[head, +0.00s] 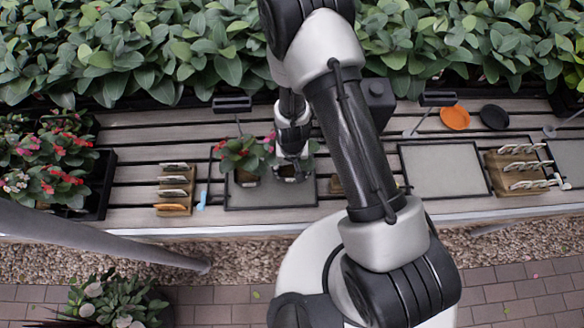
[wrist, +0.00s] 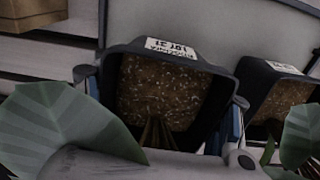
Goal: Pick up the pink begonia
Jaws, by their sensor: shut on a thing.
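My gripper (head: 291,172) is over the left grey mat (head: 270,193) on the slatted bench. In the wrist view its fingers (wrist: 162,105) sit on both sides of a dark pot (wrist: 205,62) with brown soil and a white label, shut on it. In the head view this plant, the pink begonia (head: 270,141), shows a little pink and some leaves beside my gripper; most of it is hidden. A red-flowered plant (head: 238,155) stands close on its left. Its pot seems to be the second dark pot (wrist: 289,68) in the wrist view.
A black tray (head: 101,184) of flowering plants is at the left. Wooden label racks stand left (head: 175,190) and right (head: 517,171). The right grey mat (head: 445,170) is clear. Orange (head: 455,118) and black (head: 494,117) saucers lie behind it. Dense foliage lines the back.

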